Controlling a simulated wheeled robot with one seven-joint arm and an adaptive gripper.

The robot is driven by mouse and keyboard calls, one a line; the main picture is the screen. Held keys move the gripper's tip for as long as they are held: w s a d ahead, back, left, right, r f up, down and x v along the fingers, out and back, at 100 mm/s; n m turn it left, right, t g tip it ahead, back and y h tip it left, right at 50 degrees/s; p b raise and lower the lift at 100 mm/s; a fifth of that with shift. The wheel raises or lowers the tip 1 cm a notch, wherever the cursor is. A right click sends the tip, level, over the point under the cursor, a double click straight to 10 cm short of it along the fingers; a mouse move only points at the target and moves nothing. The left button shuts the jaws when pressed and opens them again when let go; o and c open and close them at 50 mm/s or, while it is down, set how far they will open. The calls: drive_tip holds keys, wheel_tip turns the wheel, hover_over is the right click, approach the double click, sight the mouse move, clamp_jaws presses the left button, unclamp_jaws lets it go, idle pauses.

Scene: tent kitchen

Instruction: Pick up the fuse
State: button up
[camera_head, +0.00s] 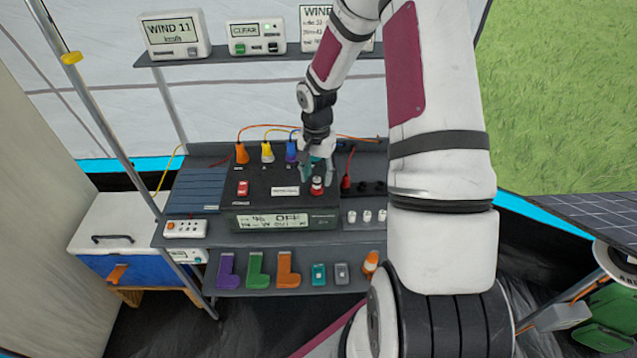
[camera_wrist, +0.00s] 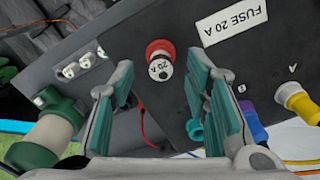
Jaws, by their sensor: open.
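The fuse (camera_head: 317,187) has a red and white body and stands upright on the dark power box (camera_head: 265,208). In the wrist view the fuse (camera_wrist: 159,69) shows a red collar and a white top marked "20 A", beside a white label (camera_wrist: 233,22) reading "FUSE 20 A". My gripper (camera_head: 317,174) is just over the fuse, pointing down. In the wrist view my gripper (camera_wrist: 160,78) is open, with its teal-padded fingers apart on either side of the fuse's line. Whether a pad touches the fuse cannot be told.
Orange (camera_head: 242,153), yellow (camera_head: 267,151) and blue (camera_head: 291,150) plugs stand along the box's back. A red switch (camera_head: 242,188) is left of the fuse. Several white pieces (camera_head: 367,215) sit to the right. A red plug (camera_head: 346,184) with a cable stands close by.

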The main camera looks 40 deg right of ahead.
drive_tip(key=shift+w+f, duration=0.1)
drive_tip(key=shift+f, duration=0.75)
clamp_jaws()
drive_tip(key=shift+r, duration=0.15)
